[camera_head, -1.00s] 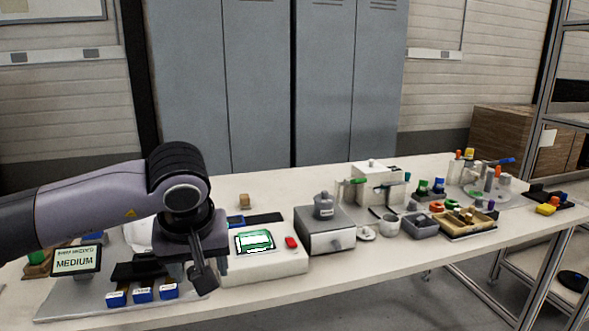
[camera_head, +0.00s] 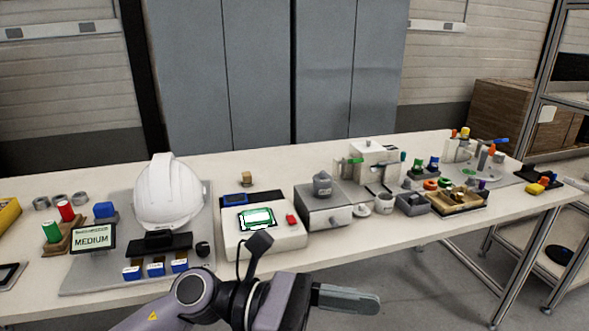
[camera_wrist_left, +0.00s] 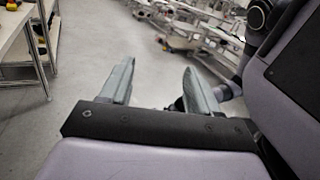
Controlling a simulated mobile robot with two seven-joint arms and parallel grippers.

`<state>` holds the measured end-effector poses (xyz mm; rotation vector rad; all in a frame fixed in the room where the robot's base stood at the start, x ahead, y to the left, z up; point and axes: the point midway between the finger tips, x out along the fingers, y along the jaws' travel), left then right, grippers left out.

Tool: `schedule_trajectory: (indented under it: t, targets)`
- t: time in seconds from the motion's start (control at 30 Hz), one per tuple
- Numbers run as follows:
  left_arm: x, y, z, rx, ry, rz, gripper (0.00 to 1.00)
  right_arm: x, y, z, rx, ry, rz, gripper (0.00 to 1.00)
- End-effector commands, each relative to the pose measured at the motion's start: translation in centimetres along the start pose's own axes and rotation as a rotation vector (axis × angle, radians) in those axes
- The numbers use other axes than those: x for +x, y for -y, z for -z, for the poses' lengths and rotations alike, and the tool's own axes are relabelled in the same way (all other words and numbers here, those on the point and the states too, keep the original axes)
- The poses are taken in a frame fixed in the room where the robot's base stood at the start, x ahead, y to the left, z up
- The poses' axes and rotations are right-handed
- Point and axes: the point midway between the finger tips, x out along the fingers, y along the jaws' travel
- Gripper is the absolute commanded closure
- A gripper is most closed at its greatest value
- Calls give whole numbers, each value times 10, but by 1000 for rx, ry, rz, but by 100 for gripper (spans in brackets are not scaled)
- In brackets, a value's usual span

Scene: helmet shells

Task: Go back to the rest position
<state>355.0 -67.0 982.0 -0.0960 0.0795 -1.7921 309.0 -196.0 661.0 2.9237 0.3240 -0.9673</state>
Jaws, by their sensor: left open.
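My left gripper (camera_head: 348,298) is in front of the table, low in the head view, pointing to the right. In the left wrist view its two grey fingers (camera_wrist_left: 160,82) stand apart with nothing between them, over the grey floor. The gripper is clear of the table's front edge and touches nothing. My right gripper is not seen in either view.
A white helmet shell (camera_head: 169,193) rests on a grey stand behind a MEDIUM sign (camera_head: 92,238). A white device with a green screen (camera_head: 257,218) and a grey box (camera_head: 323,212) stand right of it. A shelf rack (camera_head: 563,115) is at far right.

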Motion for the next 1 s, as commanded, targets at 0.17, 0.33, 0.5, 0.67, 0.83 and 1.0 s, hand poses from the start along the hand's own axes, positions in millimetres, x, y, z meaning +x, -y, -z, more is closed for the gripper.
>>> schedule_trajectory:
  t: [0.17, 0.33, 0.5, 0.67, 0.83, 1.0]
  targets:
    - [-21, -18, -28, -454, 377, -130, 39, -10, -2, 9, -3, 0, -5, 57]
    - [-66, -45, -22, -896, 731, -247, 39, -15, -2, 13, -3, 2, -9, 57]
    - [-122, -62, 20, -1334, 1093, -357, 39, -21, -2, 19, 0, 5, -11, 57]
    - [-176, -56, 88, -1724, 1455, -459, 39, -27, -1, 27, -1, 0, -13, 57]
    - [-223, -14, 173, -2082, 1872, -562, 39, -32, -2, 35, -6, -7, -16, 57]
    - [-248, 43, 240, 2117, -2053, 586, 39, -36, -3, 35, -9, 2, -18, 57]
